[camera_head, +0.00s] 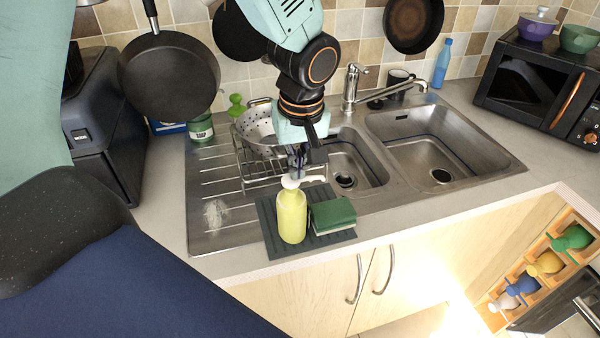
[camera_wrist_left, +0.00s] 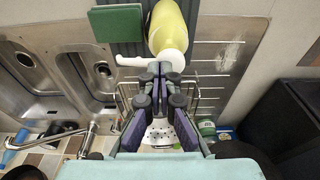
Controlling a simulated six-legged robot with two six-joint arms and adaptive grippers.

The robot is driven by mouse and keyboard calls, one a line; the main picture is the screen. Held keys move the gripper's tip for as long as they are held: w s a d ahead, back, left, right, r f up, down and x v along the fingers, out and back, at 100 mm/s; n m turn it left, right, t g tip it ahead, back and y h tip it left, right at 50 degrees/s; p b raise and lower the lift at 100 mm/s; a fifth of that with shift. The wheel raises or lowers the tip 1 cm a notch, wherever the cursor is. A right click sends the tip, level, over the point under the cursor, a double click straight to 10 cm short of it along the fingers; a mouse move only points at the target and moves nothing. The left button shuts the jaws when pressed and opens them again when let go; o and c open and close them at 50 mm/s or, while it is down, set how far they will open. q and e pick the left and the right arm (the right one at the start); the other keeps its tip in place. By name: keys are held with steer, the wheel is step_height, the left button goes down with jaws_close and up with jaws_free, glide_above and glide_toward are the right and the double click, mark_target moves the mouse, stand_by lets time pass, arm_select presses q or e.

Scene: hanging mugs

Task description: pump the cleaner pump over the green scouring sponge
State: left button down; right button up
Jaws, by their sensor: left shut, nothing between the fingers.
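The cleaner pump (camera_head: 292,214) is a yellow-green bottle with a white pump head, standing upright on a dark ribbed mat (camera_head: 268,236) at the front of the sink. The green scouring sponge (camera_head: 333,214) lies on the mat just right of the bottle. In the left wrist view the bottle (camera_wrist_left: 168,27) and the sponge (camera_wrist_left: 117,23) are at the top. My left gripper (camera_head: 297,172) is shut and empty, pointing down at the pump head; its fingertips (camera_wrist_left: 159,68) overlap the white head (camera_wrist_left: 170,58) in view. I cannot tell whether they touch. My right gripper is not in view.
A colander (camera_head: 258,130) sits in a wire rack behind the bottle. The steel sink (camera_head: 440,150) with two basins and a tap (camera_head: 352,85) lies behind and to the right. A microwave (camera_head: 535,85) stands at the right, and pans (camera_head: 170,75) hang on the wall.

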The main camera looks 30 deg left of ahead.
arm_select(q)
steer(key=shift+r, duration=0.1)
stand_by(0.3)
steer(key=shift+r+p, duration=0.9)
steer(key=shift+r, duration=0.1)
step_height(320, 180, up, 7)
steer(key=p, duration=0.6)
steer(key=shift+f, duration=0.1)
stand_by(0.5)
